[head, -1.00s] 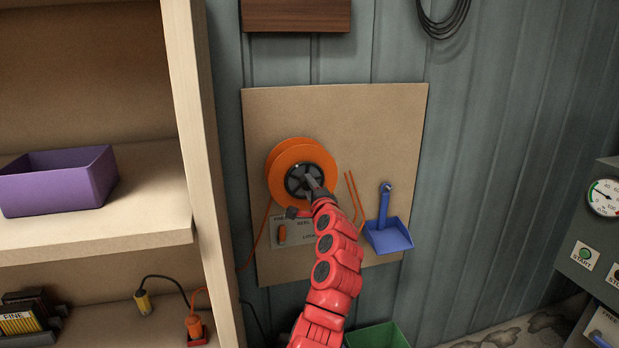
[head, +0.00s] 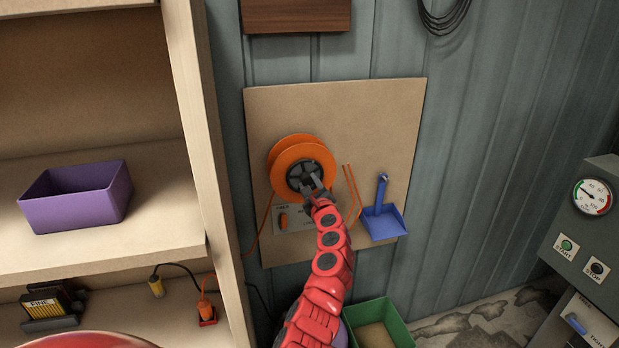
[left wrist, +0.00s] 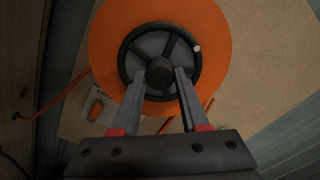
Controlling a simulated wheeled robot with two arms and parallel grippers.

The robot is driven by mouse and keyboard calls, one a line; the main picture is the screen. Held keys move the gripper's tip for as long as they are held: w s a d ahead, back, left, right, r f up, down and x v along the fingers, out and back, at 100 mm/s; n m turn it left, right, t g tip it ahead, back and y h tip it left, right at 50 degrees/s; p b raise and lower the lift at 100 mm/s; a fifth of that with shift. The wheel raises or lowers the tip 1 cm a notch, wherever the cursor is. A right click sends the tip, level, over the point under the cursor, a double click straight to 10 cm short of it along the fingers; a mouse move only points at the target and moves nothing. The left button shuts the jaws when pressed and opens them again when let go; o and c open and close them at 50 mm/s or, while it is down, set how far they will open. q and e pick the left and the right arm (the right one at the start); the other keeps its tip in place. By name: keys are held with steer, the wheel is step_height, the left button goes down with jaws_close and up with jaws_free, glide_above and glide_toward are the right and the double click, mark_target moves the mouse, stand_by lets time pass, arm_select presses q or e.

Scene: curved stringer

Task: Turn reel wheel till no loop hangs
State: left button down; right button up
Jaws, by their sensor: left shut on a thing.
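The orange reel (head: 284,157) is mounted on a tan board on the wall. Its dark spoked wheel (head: 294,176) faces me; in the left wrist view the wheel (left wrist: 134,42) shows a pale knob on its upper right rim. My left gripper (head: 313,183) is at the wheel, its fingers (left wrist: 161,76) reaching over the lower rim towards the hub. It is shut on the wheel; whether on hub or spoke I cannot tell. Orange cable (head: 347,182) hangs as a loop right of the reel, its lower part partly behind my arm. My right gripper is not in view.
An orange lever (head: 284,221) on a labelled plate sits below the reel. A blue dustpan (head: 383,222) hangs on the right of the board. A shelf with a purple box (head: 75,203) stands left, a green bin (head: 398,325) below, a gauge panel (head: 577,240) right.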

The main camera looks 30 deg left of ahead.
arm_select(q)
steer(key=shift+m+p, duration=0.5)
steer(key=shift+m, duration=0.2)
steer(key=shift+c, duration=2.1)
jaws_free()
steer(key=shift+s, duration=0.1)
steer(key=shift+s+d, duration=0.2)
steer(key=shift+d, duration=0.05)
steer(key=b+v, duration=0.4)
steer(key=v, duration=1.2)
steer(key=shift+s+d+b, duration=0.2)
steer(key=shift+d+b, duration=0.1)
steer(key=shift+b, duration=0.1)
